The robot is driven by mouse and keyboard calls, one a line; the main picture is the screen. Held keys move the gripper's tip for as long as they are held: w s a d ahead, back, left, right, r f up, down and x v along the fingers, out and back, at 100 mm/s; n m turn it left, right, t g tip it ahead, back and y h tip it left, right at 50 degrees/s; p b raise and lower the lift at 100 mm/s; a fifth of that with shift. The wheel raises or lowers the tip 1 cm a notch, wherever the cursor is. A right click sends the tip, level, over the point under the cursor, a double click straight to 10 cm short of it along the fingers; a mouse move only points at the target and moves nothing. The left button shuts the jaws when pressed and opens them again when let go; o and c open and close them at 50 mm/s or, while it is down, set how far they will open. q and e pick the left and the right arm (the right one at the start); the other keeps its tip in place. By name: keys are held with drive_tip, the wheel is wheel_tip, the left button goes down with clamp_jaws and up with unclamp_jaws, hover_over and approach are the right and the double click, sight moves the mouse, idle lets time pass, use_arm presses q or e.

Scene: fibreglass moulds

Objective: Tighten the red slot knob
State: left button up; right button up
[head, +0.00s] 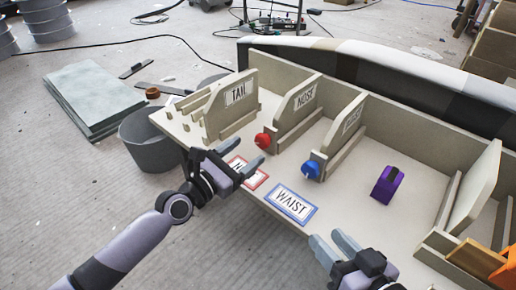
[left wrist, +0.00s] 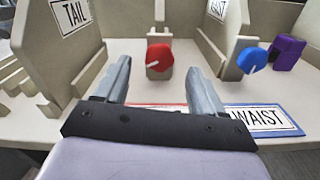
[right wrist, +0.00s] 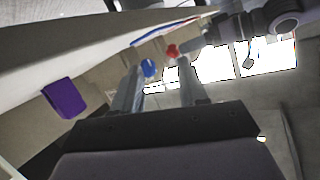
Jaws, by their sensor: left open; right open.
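The red knob (head: 263,140) sits at the front end of the slot under the NOSE panel (head: 298,100). In the left wrist view the red knob (left wrist: 159,57) shows a white pointer line and lies ahead, between the fingertips in the picture. My left gripper (head: 243,160) is open and empty, in front of the red knob and apart from it, over the red-bordered card (head: 248,174). My right gripper (head: 334,249) is open and empty near the bench's front edge, right of the WAIST card (head: 291,204). The right wrist view also shows the red knob (right wrist: 172,51), small and far.
A blue knob (head: 311,169) is on the slot to the right. A purple block (head: 387,184) stands on the bench (head: 350,215) further right. The TAIL panel (head: 235,100) stands left of the NOSE panel. A grey bucket (head: 150,138) is on the floor at left.

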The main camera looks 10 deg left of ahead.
sight(260, 142)
use_arm(q)
drive_tip(key=shift+b+x, duration=0.7)
drive_tip(key=shift+x, duration=2)
drive_tip(key=c, duration=1.1)
